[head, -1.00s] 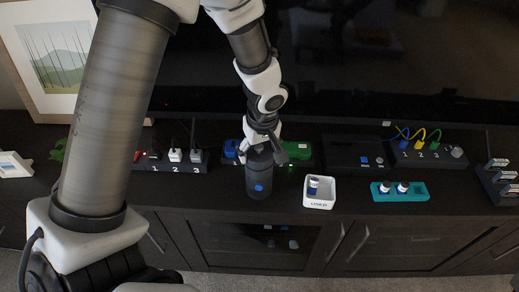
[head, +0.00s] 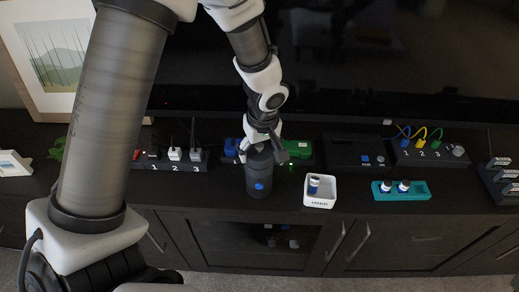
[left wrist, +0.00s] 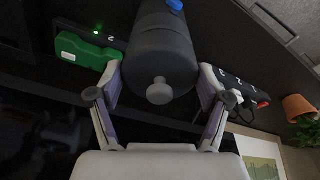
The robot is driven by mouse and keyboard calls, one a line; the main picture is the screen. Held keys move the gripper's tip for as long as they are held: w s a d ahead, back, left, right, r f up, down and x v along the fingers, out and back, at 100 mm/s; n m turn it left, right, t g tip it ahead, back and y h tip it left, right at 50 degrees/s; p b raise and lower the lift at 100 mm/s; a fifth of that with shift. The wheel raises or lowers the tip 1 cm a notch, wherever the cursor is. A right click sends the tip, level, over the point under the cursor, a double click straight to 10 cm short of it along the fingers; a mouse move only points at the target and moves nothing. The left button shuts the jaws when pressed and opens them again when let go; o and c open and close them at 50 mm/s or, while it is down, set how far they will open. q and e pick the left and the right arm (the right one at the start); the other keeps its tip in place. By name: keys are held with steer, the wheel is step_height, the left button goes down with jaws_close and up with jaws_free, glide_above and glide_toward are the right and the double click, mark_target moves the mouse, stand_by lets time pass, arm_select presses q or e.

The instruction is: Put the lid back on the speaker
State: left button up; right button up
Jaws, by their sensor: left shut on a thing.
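The speaker (head: 259,184) is a dark upright cylinder with a blue button on its front, standing on the dark cabinet top. It also shows in the left wrist view (left wrist: 161,20). The lid (left wrist: 158,62) is dark and round with a grey knob in its middle, and it is in line with the top of the speaker. My left gripper (head: 263,150) points down over the speaker, its two fingers shut on the lid's sides. I see no clear gap between lid and speaker, but cannot tell if it is fully seated. My right gripper is out of view.
Behind the speaker are a blue and a green block (head: 298,149). A numbered power strip (head: 174,167) lies to the left. A white USED box (head: 320,203) stands close on the right, with a teal tray (head: 416,196) beyond it. The cabinet's front edge is near.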

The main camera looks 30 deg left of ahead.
arm_select(q)
steer(key=shift+f+b, duration=0.2)
steer(key=shift+b, duration=0.6)
stand_by(1.2)
stand_by(0.3)
steer(key=o, duration=0.9)
steer(key=shift+r+p, duration=2.65)
steer(key=shift+r, duration=0.9)
